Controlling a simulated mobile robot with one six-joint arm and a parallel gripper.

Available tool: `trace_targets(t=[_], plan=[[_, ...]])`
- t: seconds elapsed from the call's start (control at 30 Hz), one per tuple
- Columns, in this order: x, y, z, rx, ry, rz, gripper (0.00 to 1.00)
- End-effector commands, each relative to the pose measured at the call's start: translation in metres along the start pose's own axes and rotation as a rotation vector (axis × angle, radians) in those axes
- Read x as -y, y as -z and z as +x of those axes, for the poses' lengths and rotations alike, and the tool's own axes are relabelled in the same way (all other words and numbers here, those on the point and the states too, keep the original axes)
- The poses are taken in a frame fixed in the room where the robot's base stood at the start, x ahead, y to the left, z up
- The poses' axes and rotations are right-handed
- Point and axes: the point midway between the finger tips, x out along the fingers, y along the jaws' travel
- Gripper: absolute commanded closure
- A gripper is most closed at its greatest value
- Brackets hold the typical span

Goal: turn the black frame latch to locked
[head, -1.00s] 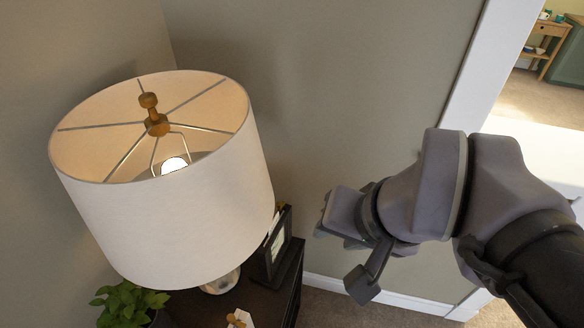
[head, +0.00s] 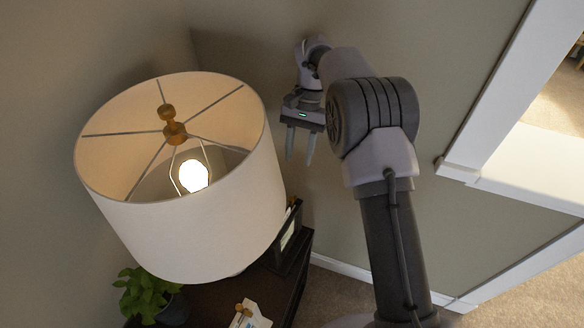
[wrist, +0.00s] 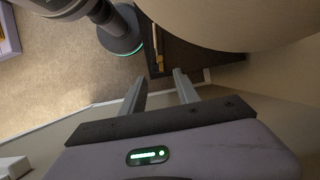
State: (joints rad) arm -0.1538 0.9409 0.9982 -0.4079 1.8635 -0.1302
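The black frame (head: 298,224) stands upright on the dark cabinet, partly hidden behind the lampshade in the head view. A small orange-brown bit shows at its top edge. I cannot make out the latch or which way it is turned. My gripper (head: 300,160) hangs above and behind the frame near the wall, fingers pointing down, clear of it and empty. In the wrist view my gripper (wrist: 160,86) has its two fingers apart. A narrow orange-brown strip (wrist: 158,62) lies beyond them against a dark surface; I cannot tell whether it belongs to the frame.
The large white lampshade (head: 190,225) stands close to the left of my gripper. A plant (head: 142,292) and a white card with a brown piece (head: 250,315) are below it. The dark cabinet (head: 205,300) carries them. The wall lies behind, and a white-trimmed opening (head: 490,110) is at right.

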Motion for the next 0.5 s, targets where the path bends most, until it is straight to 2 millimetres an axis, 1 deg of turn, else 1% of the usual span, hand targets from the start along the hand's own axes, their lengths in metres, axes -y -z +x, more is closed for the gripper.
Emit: trace_targets(t=[0.17, 0.27, 0.3, 0.4, 0.5], plan=[[0.003, 0.005, 0.025, 0.017, -0.008, 0.003, 0.63], [0.003, 0.005, 0.053, 0.017, -0.008, 0.003, 0.63], [0.002, 0.005, 0.065, 0.017, -0.009, 0.003, 0.63], [0.002, 0.004, 0.090, 0.016, -0.007, 0.003, 0.63], [0.002, 0.004, 0.110, 0.015, -0.007, 0.004, 0.63]])
